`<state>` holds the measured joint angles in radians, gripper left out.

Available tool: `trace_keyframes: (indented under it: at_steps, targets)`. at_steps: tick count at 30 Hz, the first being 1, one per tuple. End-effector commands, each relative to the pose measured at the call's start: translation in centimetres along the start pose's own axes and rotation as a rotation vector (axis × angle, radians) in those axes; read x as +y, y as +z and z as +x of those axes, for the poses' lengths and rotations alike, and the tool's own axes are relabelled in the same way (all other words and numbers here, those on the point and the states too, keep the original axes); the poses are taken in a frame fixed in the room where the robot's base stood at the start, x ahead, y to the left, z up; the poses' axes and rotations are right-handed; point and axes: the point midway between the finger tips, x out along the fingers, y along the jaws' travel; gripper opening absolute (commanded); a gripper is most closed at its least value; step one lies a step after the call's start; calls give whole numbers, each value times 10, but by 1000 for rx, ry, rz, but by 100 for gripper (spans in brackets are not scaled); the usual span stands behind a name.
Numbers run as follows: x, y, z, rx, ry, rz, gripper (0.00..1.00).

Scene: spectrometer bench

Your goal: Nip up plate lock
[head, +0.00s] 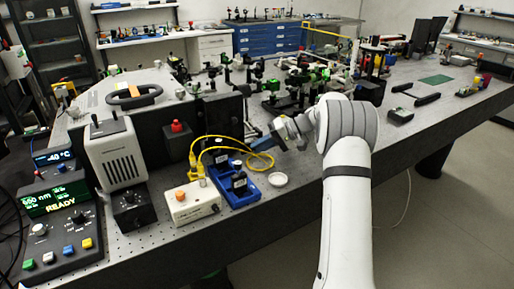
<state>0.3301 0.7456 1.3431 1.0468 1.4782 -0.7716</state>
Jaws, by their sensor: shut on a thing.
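My gripper (268,142) is at the end of my white arm, which reaches in from the lower right and bends left over the dark bench. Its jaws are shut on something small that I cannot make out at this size. The jaws are beside the dark box and just above the loop of yellow cable (262,168). I cannot pick out the plate lock clearly. The area around the fingertips is small and partly covered by my wrist.
A blue tray with black blocks (238,200), a white box with an orange knob (192,204) and a small white dish (279,180) stand in front of the gripper. A grey vented unit (118,155) and control panel (62,225) are at left. Optics crowd the back.

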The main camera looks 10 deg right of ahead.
Motion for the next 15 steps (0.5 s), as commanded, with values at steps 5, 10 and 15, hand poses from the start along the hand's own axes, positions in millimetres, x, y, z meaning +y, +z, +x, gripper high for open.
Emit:
trace_keyframes:
  at_steps: [5,10,15]
  targets:
    - [3,3,3,-11,-10,9,0]
    - [3,3,3,-12,-9,9,0]
    - [3,3,3,-12,-8,8,20]
